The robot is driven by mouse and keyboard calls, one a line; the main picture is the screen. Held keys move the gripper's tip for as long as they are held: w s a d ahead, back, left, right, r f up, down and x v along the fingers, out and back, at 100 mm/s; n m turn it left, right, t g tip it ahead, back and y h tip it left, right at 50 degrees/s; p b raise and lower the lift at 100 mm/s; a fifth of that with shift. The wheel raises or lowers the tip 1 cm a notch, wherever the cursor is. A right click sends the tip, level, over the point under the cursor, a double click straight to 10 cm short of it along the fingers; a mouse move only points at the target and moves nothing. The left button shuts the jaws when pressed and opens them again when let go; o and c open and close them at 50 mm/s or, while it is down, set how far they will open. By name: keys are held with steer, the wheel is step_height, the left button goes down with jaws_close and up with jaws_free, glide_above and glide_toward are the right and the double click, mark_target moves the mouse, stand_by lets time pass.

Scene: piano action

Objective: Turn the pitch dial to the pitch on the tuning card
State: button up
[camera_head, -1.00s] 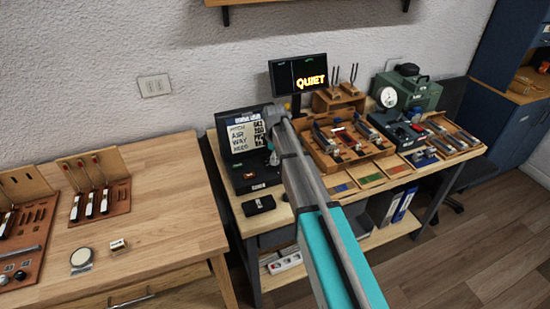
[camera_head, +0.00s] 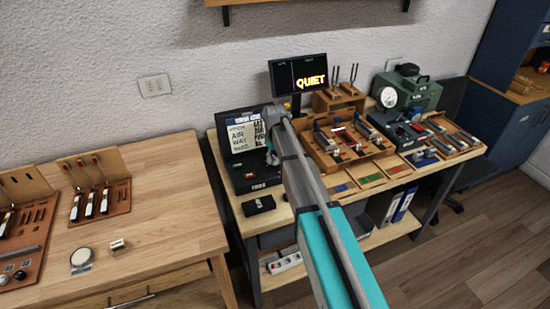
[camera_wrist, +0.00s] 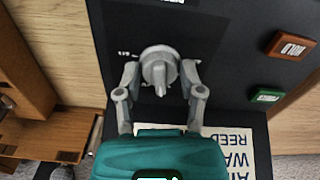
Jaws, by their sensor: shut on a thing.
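The pitch dial (camera_wrist: 160,68) is a round grey knob with a raised pointer ridge on a black panel, and a small white mark stands to its left in the wrist view. My gripper (camera_wrist: 160,84) is shut on the dial, with a finger on each side of it. In the head view my arm and gripper (camera_head: 271,150) reach over the black console (camera_head: 256,172) and hide the dial. The tuning card (camera_head: 241,137) stands upright on the console, showing PITCH, AIR, WAY and REED lines; its values are too small to read. Part of the card (camera_wrist: 238,150) shows in the wrist view.
A red HOLD button (camera_wrist: 290,46) and a green button (camera_wrist: 265,96) sit on the panel to the right. A screen (camera_head: 298,75) reads QUIET. A wooden rack (camera_head: 350,145) stands right of my arm, and a small black box (camera_head: 259,205) lies in front of the console.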

steer(key=m, duration=0.6)
stand_by(0.4)
steer(key=o, duration=1.2)
steer(key=shift+n, duration=0.3)
